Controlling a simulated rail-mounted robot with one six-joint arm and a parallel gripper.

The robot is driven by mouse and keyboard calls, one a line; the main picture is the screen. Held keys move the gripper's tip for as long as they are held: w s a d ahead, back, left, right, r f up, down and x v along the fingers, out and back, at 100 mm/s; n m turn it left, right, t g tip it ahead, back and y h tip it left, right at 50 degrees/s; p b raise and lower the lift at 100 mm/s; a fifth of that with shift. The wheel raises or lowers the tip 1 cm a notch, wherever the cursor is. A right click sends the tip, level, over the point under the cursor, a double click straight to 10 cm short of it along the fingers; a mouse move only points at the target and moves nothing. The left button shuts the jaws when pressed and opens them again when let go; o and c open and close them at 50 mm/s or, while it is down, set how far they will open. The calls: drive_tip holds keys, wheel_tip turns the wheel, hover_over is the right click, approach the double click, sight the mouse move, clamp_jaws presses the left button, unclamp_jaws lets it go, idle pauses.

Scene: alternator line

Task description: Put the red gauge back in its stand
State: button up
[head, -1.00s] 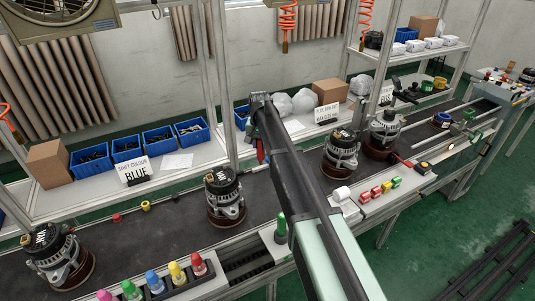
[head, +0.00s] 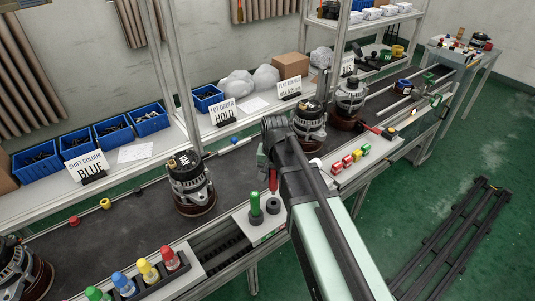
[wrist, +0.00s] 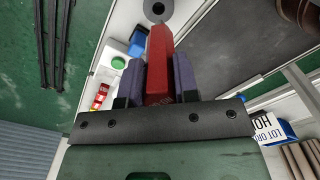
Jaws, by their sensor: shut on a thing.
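My gripper (head: 270,166) is shut on the red gauge (head: 273,181), which hangs below the jaws in the head view. In the wrist view the red gauge (wrist: 159,62) sits between the two purple-grey fingers (wrist: 158,82). The stand (head: 259,231) is a pale block at the belt's front edge. A green gauge (head: 256,207) stands upright in its left place. A grey round socket (head: 273,205) beside it is empty, and the red gauge is just above it in the picture. A grey ring with a dark hole (wrist: 158,9) shows beyond the gauge's tip in the wrist view.
An alternator (head: 190,184) stands on the dark belt to the left, and another (head: 309,125) stands behind my arm. Red, yellow and green blocks (head: 347,161) sit on a pale tray to the right.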

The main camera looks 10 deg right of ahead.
sight(274, 190)
drive_tip(key=shift+s, duration=0.25)
wheel_tip(274, 190, down, 4)
drive_tip(key=b, duration=0.4)
drive_tip(key=shift+f+b, duration=1.45)
drive_tip(key=shift+f, duration=0.05)
idle(2.1)
drive_tip(key=o, duration=0.9)
